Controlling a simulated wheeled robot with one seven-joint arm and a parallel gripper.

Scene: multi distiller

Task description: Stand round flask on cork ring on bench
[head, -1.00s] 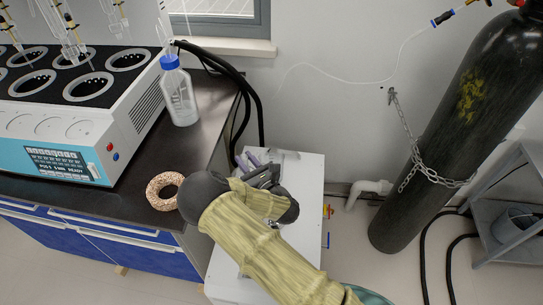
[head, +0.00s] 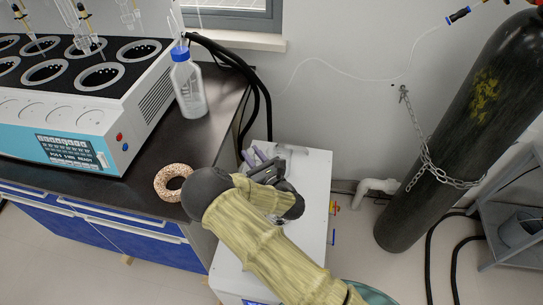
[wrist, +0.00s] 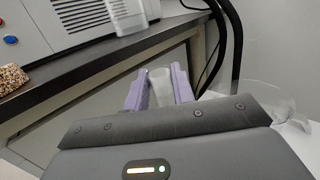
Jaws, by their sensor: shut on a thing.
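The cork ring (head: 160,186) lies flat and empty near the front right corner of the dark bench. Its edge also shows at the far left of the wrist view (wrist: 10,79). My gripper (head: 256,154) is over the white cabinet, to the right of the ring and beyond the bench's edge. In the wrist view its purple fingers (wrist: 160,90) are shut on a pale, translucent cylinder, which looks like the neck of the round flask (wrist: 160,84).
A blue-capped bottle (head: 188,85) stands on the bench (head: 150,199) behind the ring, beside the distiller (head: 118,125). Black hoses (head: 262,88) hang behind the white cabinet (head: 314,185). A clear rounded glass piece (wrist: 268,98) shows right of my gripper. A chained gas cylinder (head: 450,125) stands right.

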